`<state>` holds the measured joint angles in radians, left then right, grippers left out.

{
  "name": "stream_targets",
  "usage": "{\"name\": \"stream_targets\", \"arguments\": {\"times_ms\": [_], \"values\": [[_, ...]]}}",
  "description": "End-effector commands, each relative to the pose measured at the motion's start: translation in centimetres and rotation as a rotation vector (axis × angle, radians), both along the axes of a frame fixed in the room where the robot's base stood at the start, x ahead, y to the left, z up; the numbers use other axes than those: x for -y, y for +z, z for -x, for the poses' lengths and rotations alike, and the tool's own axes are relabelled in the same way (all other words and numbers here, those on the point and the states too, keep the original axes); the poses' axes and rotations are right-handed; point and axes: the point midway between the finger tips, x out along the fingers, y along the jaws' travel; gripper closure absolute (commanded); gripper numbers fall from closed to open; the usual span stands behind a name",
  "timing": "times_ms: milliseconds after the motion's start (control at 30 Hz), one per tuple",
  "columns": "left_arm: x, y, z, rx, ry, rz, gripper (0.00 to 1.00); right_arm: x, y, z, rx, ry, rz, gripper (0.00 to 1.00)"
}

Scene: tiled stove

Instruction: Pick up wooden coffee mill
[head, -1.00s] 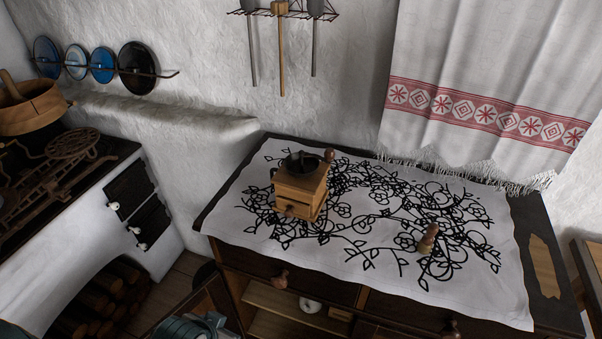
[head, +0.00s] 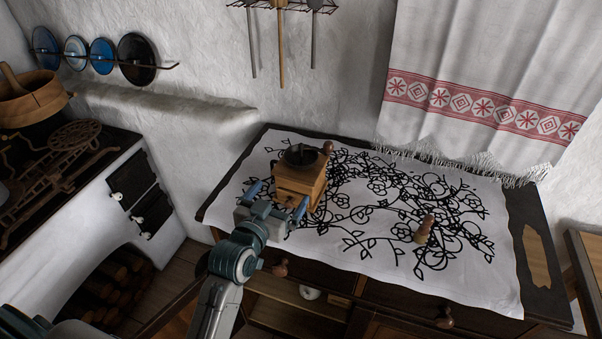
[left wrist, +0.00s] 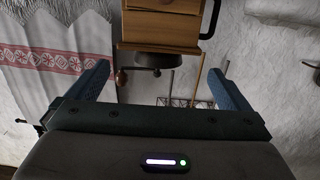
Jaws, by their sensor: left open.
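The wooden coffee mill (head: 299,182) stands upright on the patterned white cloth, with a dark metal bowl on top and a crank knob at its right. My left gripper (head: 277,199) is open at the mill's near side, one blue finger by its left and one by its front right. In the left wrist view the mill (left wrist: 160,30) is at the top, in line with the gap between the spread fingers (left wrist: 157,78). I cannot tell whether a finger touches it. Nothing is gripped. My right gripper is not in view.
The white cloth (head: 350,262) covers most of a dark cabinet top. A small turned wooden piece (head: 426,230) stands at its right. Drawer knobs (head: 280,269) stick out in front. An embroidered towel (head: 480,85) hangs behind. The stove (head: 110,215) is at the left.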

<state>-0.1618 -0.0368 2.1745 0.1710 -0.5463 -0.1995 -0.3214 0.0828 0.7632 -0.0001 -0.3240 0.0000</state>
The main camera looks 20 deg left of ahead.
Motion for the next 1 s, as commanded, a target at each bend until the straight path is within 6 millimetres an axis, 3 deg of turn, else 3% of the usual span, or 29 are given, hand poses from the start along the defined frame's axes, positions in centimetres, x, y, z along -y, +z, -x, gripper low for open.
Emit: {"name": "stream_targets", "arguments": {"times_ms": [100, 233, 500, 767, 1000], "values": [[0.1, 1.4, -1.0, 0.063, 0.007, 0.013, 0.0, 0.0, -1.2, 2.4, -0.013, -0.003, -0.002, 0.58], [0.2, 2.1, -1.9, 0.093, 0.011, 0.016, 0.0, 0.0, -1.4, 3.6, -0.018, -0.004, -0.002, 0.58], [0.5, 2.2, -6.0, 0.095, 0.011, 0.015, 0.0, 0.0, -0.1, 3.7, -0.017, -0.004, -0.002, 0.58], [0.7, 2.1, -7.9, 0.094, 0.011, 0.016, 0.0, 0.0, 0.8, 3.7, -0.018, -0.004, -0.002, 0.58], [1.0, 1.8, -11.2, 0.094, 0.011, 0.016, 0.0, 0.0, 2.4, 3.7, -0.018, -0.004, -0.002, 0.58]]}}
